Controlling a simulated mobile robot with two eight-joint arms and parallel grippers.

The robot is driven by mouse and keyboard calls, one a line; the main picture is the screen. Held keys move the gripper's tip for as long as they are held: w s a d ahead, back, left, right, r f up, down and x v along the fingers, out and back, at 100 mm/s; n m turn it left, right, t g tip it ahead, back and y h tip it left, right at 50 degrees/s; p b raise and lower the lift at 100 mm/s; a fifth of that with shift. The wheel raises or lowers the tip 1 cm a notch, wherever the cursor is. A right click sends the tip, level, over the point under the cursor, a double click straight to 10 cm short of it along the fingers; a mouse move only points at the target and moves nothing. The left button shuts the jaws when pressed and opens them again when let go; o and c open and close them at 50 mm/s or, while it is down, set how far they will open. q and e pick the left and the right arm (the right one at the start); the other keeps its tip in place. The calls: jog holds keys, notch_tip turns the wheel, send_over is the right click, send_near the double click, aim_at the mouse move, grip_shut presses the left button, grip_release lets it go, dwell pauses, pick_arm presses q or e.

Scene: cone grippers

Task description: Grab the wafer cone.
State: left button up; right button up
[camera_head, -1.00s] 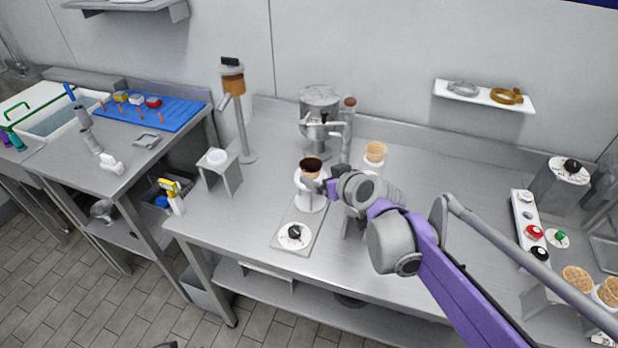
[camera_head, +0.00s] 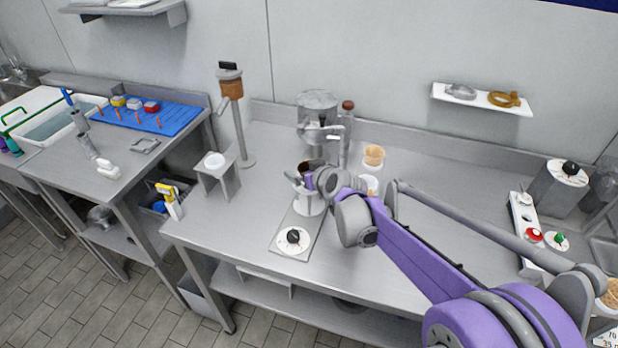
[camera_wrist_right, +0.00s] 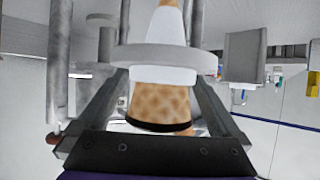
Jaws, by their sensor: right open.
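The wafer cone (camera_head: 304,167) with a dark brown rim stands in a white ring holder (camera_head: 308,200) on the counter, partly hidden by my right gripper (camera_head: 318,181). In the right wrist view the picture is inverted: the waffle-patterned cone (camera_wrist_right: 161,103) has its dark rim low in the frame and its lower part passes through the white ring (camera_wrist_right: 168,60). My right gripper (camera_wrist_right: 160,84) is open, with one finger on each side of the cone. Whether the fingers touch it I cannot tell. My left gripper is not in view.
A metal machine (camera_head: 318,108) stands close behind the holder. Another cone (camera_head: 374,154) stands to the right. A dial plate (camera_head: 293,239) lies in front, and a small stand (camera_head: 216,180) is at left. The front left of the counter is clear.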

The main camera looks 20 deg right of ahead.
jog(key=c, duration=0.8)
jog(key=shift+c, duration=0.2)
